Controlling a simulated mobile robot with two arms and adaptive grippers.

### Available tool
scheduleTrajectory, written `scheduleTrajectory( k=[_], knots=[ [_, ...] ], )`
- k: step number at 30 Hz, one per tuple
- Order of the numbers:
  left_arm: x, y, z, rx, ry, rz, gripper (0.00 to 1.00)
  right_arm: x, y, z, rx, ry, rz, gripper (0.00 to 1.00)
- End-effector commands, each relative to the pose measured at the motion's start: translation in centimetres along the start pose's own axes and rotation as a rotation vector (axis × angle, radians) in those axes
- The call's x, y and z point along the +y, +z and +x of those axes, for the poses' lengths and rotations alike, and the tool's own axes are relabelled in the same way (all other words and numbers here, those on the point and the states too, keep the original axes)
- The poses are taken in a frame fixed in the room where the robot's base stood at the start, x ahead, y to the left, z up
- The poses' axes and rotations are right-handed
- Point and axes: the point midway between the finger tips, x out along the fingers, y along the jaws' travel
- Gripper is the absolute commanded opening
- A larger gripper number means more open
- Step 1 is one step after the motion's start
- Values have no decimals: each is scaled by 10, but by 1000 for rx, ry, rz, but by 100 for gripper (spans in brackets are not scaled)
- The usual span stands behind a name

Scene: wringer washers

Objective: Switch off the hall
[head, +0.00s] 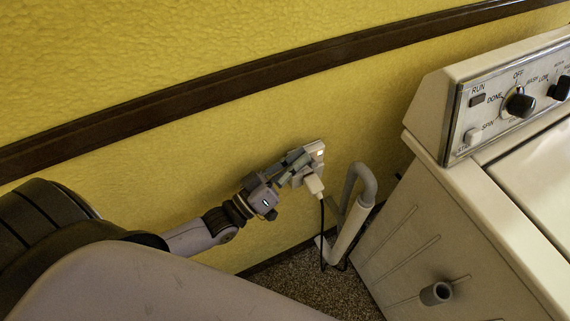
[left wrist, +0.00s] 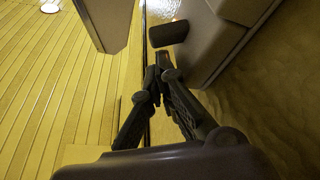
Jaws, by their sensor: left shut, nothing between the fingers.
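A pale wall outlet plate (head: 317,149) is on the yellow wall, left of the washer. A white plug (head: 313,184) sits at its lower part, with a black cord hanging from it. My left gripper (head: 299,161) is right at the plate and covers much of it. I cannot tell whether the fingertips touch it, and any switch on it is hidden or too small to make out. In the left wrist view the fingers of my left gripper (left wrist: 157,76) are together with nothing between them. My right gripper is not in view.
A cream washer (head: 440,225) with a control panel (head: 515,95) of knobs and buttons stands at the right. A grey bent pipe (head: 362,185) rises between it and the outlet. A dark wooden rail (head: 200,103) runs along the wall above.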

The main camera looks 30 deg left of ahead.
Motion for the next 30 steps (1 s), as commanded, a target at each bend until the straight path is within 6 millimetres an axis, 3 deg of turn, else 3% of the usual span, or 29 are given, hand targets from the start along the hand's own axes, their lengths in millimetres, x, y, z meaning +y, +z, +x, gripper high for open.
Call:
scheduleTrajectory(
  k=[30],
  knots=[
    [2,3,5,0,28,81,0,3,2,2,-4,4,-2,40]
  ],
)
